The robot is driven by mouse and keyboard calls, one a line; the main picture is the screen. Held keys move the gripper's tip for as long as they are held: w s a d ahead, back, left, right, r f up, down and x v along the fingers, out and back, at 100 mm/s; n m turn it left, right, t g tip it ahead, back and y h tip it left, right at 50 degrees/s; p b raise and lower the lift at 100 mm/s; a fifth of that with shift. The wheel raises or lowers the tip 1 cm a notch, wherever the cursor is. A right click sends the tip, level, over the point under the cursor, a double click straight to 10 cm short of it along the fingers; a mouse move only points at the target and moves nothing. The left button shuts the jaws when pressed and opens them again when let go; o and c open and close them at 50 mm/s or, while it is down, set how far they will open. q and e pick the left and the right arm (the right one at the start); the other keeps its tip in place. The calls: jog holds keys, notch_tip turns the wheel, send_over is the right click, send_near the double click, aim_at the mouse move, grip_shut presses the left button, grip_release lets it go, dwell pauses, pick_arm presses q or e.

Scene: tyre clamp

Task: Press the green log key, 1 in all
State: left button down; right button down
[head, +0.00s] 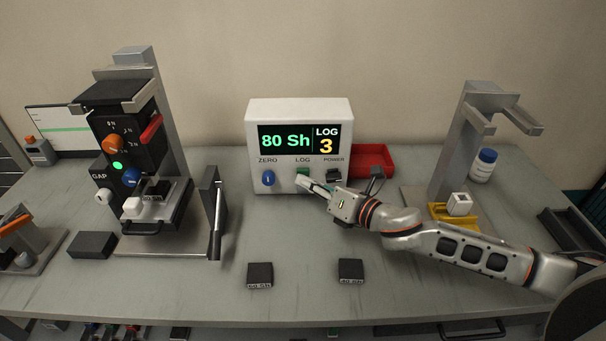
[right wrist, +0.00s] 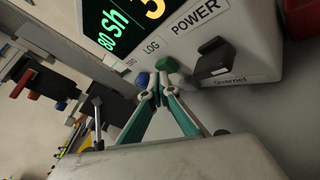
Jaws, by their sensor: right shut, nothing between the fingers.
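The green LOG key (head: 303,172) is on the front of a white display box (head: 298,108), below the LOG label. The screen reads "80 Sh" and "LOG 3". My right gripper (head: 302,182) is shut and empty, its fingertips at the green key's lower front. In the right wrist view the shut fingertips (right wrist: 158,78) are just beside the green key (right wrist: 168,65); I cannot tell whether they touch it. My left gripper is not in view.
A blue ZERO knob (head: 268,178) and a black POWER switch (head: 334,175) flank the key. A clamp stand (head: 140,150) stands left, a grey stand (head: 462,140) right. Two dark blocks (head: 260,274) (head: 351,270) lie in front. A red tray (head: 374,160) is behind my arm.

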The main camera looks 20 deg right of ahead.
jog(key=shift+w+d, duration=0.15)
jog(key=shift+w, duration=0.2)
dwell(0.6)
jog(key=shift+s, duration=0.1)
jog(key=shift+s+a+p, duration=0.25)
jog(key=shift+s+p, duration=0.2)
jog(key=shift+s, duration=0.35)
jog(key=shift+s+a+p, duration=0.15)
jog(key=shift+s+a, duration=0.05)
jog(key=shift+s, duration=0.45)
jog(key=shift+s+a+p, duration=0.15)
jog(key=shift+s+a, duration=0.05)
jog(key=shift+s, duration=0.4)
jog(key=shift+s+a, duration=0.2)
jog(key=shift+s, duration=0.4)
jog(key=shift+s+a, duration=0.15)
jog(key=shift+s, duration=0.45)
